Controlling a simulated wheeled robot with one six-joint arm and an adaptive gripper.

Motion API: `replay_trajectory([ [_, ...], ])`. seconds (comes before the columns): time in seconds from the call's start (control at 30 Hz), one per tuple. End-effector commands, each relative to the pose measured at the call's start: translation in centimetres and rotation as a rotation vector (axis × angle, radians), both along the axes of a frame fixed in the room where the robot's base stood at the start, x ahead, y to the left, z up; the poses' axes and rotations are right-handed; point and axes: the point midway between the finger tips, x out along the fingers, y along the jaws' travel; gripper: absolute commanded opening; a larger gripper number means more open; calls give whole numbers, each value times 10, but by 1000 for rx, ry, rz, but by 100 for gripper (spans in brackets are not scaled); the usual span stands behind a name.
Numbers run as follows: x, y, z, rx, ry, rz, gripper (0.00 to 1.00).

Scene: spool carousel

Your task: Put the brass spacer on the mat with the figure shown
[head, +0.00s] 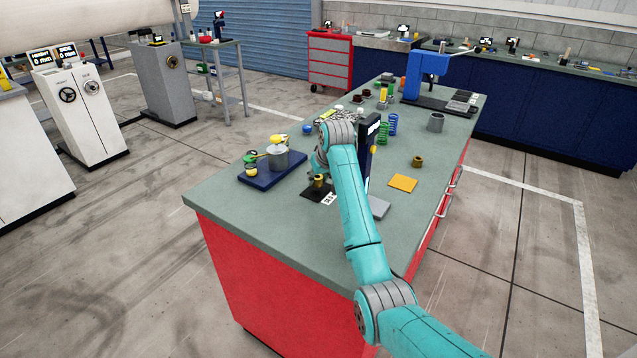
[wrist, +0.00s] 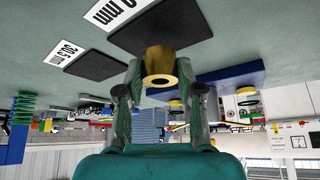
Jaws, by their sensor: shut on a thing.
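My gripper (wrist: 160,88) is shut on a brass spacer (wrist: 160,62), a short hollow cylinder. In the head view the spacer (head: 319,180) is low over a black mat (head: 314,194) with a white label, near the bench's left end. In the wrist view this mat (wrist: 160,34) lies behind the spacer; its label (wrist: 108,12) is cut off and shows "0 mm". I cannot tell whether spacer and mat touch. A second black mat (wrist: 106,65) lies beside it, with a label (wrist: 66,53) that seems to read "30.5 mm". A dark upright device (head: 368,150) has a display too small to read.
A blue base (head: 270,177) with a grey pot stands left of the mat. An orange square (head: 403,183), another brass piece (head: 418,161) and a grey cylinder (head: 436,122) are to the right. Springs (head: 393,124) and a blue press (head: 428,75) stand farther back.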

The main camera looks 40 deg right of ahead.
Motion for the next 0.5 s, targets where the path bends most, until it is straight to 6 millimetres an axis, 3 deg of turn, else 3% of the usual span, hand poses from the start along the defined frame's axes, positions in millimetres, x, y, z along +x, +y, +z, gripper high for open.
replay_trajectory([
  [0.13,0,0,-18,0,1,0,0],
  [0.47,0,0,-21,0,0,0,0],
  [0.5,0,0,-22,0,0,0,39],
])
